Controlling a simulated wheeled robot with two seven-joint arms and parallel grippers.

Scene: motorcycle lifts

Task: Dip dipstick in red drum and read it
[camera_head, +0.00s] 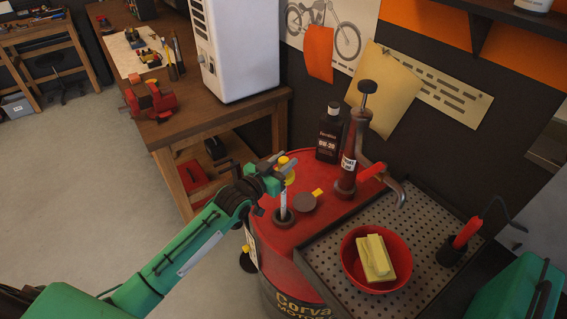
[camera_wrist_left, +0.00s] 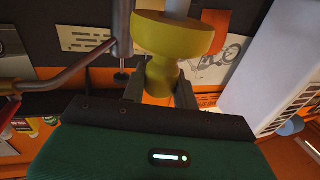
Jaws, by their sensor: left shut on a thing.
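The red drum (camera_head: 333,205) stands at the centre in the head view, with red top and dark lettered side. My left gripper (camera_head: 280,167) is above its near left part, shut on the yellow handle of the dipstick. The handle (camera_wrist_left: 172,40) fills the upper middle of the left wrist view, between the fingers (camera_wrist_left: 160,92). The pale dipstick shaft (camera_head: 283,202) runs down from the handle to a dark-ringed opening (camera_head: 284,216) in the drum top. It looks upright and its lower end is hidden there. No reading is legible. My right gripper is out of view.
A hand pump (camera_head: 349,150) and dark bottle (camera_head: 329,133) stand at the drum's back. A round brown cap (camera_head: 305,202) lies beside the opening. A perforated tray (camera_head: 430,225) at right holds a red bowl (camera_head: 352,272) with a yellow block (camera_head: 375,257). A workbench (camera_head: 215,122) stands behind left.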

